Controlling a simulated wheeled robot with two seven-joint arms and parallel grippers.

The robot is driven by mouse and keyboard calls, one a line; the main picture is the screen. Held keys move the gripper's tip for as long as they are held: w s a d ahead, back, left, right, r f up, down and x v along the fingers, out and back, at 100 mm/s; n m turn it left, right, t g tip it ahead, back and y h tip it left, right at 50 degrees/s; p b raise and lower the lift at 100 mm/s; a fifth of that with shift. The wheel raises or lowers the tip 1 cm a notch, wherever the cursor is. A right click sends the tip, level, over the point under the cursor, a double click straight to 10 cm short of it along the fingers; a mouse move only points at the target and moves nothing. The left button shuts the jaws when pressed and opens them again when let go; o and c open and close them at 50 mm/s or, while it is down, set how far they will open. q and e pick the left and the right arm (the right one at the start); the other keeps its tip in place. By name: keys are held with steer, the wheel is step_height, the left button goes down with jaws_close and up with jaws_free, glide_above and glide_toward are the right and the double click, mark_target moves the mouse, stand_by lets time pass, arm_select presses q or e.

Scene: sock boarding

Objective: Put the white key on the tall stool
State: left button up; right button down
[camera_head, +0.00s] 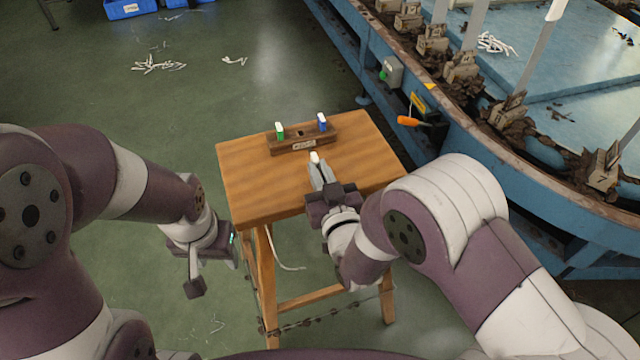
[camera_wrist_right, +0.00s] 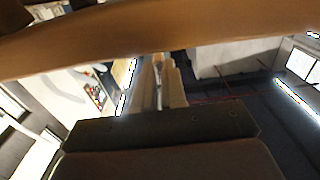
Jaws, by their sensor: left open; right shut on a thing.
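The tall stool (camera_head: 245,190) is wooden with a square top, in the middle of the head view. My right gripper (camera_head: 320,170) is over the stool's top, in front of the rack. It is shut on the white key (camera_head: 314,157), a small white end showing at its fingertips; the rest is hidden. I cannot tell whether the key touches the stool top. In the right wrist view the fingers (camera_wrist_right: 163,85) are close together, and a brown wooden edge crosses above them. My left gripper (camera_head: 195,285) is open and empty, left of the stool and lower than its top.
A dark wooden rack (camera_head: 304,145) stands on the stool's rear half, holding a green-and-white key (camera_head: 280,131) and a blue-and-white key (camera_head: 322,122). A blue machine (camera_head: 450,160) with an orange-handled part (camera_head: 408,121) stands to the right. The stool top's left front is clear.

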arm_select(q)
steer(key=shift+f, duration=0.55)
arm_select(e)
step_height(320, 180, down, 2)
steer(key=shift+f, duration=0.25)
steer(key=shift+f+b, duration=0.1)
steer(key=shift+b, duration=0.25)
steer(key=c, duration=1.2)
jaws_free()
arm_select(q)
steer(key=shift+f, duration=0.1)
